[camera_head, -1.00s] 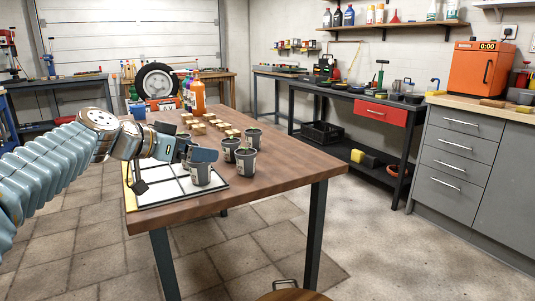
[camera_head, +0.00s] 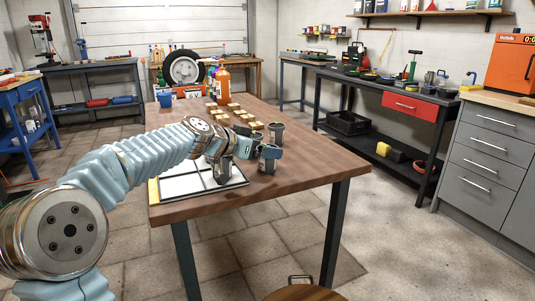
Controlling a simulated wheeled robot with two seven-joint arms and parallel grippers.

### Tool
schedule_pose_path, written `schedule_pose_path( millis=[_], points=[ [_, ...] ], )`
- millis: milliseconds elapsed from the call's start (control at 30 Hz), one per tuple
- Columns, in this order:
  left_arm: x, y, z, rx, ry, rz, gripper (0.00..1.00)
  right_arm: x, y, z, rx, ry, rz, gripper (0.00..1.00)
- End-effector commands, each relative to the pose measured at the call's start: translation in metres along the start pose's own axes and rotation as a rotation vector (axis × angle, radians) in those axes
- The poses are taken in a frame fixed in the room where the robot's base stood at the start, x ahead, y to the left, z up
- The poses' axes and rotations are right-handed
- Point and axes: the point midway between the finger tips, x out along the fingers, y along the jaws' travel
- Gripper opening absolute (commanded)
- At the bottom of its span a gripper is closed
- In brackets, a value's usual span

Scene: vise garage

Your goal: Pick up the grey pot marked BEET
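Several small grey pots with dark tops stand on the wooden table; their labels are too small to read, so I cannot tell which says BEET. One grey pot (camera_head: 222,171) stands on the white sectioned tray (camera_head: 178,186), partly behind my arm. Another grey pot (camera_head: 268,160) stands right of the tray, and a third pot (camera_head: 276,133) is farther back. My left gripper (camera_head: 252,150) is among these pots, close beside the pot right of the tray. Its fingers are small and partly hidden, so I cannot tell whether it touches or grips a pot. My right gripper is out of view.
Several small wooden blocks (camera_head: 226,114) lie behind the pots. Bottles (camera_head: 222,86) and a blue container (camera_head: 165,99) stand at the table's far end. The table's right front corner (camera_head: 325,180) is clear. A stool (camera_head: 296,294) stands in front.

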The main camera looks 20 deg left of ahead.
Motion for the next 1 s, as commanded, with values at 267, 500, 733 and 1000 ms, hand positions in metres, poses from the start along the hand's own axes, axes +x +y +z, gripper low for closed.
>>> schedule_pose_path(
  millis=[267,500,733,1000],
  points=[
    [0.0101,0.0006,-0.0001,0.001,0.001,0.0,0.95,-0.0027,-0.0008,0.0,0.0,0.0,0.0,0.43],
    [0.0098,0.0005,0.0001,0.001,0.001,0.0,0.66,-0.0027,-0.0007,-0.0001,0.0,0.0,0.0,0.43],
    [0.0097,0.0005,0.0001,0.001,0.0,0.0,0.31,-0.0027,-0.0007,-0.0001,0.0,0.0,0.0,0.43],
    [0.0089,0.0007,-0.0021,0.001,0.002,0.0,0.31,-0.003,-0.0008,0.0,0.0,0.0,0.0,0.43]
  ],
)
